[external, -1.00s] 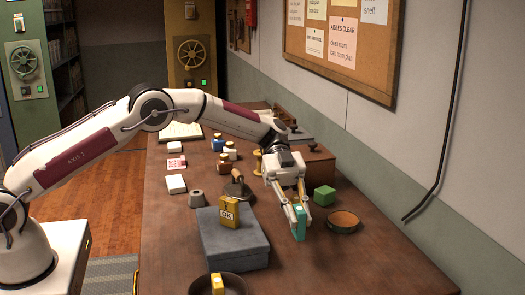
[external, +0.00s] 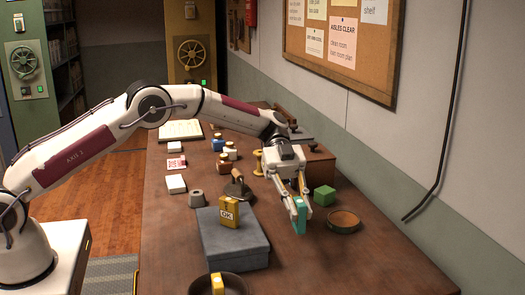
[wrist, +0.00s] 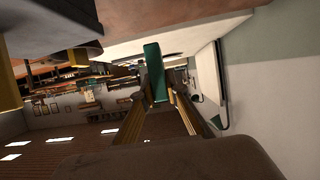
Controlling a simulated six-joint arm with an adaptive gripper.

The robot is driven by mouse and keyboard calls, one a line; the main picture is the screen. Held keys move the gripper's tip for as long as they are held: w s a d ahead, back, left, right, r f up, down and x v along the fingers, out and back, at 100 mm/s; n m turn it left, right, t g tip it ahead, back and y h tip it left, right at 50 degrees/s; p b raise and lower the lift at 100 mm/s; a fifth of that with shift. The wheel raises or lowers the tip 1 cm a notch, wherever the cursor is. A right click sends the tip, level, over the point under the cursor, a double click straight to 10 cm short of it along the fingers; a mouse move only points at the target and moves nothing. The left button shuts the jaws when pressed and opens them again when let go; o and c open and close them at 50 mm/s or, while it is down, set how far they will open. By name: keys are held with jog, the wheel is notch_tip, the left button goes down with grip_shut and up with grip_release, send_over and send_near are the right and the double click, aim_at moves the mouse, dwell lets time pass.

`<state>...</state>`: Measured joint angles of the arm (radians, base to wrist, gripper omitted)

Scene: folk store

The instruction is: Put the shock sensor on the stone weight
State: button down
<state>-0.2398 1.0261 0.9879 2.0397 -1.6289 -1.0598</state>
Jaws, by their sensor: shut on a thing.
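My gripper (external: 298,197) is shut on an upright teal block (external: 299,218), which looks like the shock sensor. It holds the block by its upper part over the right side of the table. In the wrist view the teal block (wrist: 154,72) sits between the two fingers. A small grey tapered piece (external: 196,198), which may be the stone weight, stands left of my gripper, beyond the large grey box. I cannot be sure of its identity. The wrist view does not clearly show the table objects.
The large grey box (external: 228,250) bears a yellow box marked OK (external: 229,212). A dark bowl (external: 240,288) with a yellow piece is at the front. A green cube (external: 324,195) and a round brown dish (external: 343,221) stand right of my gripper. A dark handled tool (external: 238,189) is left.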

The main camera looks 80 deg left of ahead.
jog(key=shift+a, duration=0.1)
jog(key=s+a+r+n+t, duration=0.2)
jog(key=a, duration=0.6)
jog(key=s+a+r+n+t+y, duration=0.1)
jog(key=s+a+r+t, duration=0.15)
jog(key=a, duration=0.55)
jog(key=s+a+r+n+t, duration=0.1)
jog(key=a+r+n, duration=0.1)
jog(key=a, duration=0.7)
jog(key=s+a+r+n+t+y, duration=0.1)
jog(key=s+a+n+t+y, duration=0.15)
jog(key=s+a, duration=0.65)
jog(key=s+f+n+t, duration=0.2)
jog(key=s+f, duration=0.1)
jog(key=s, duration=0.3)
jog(key=shift+d, duration=0.2)
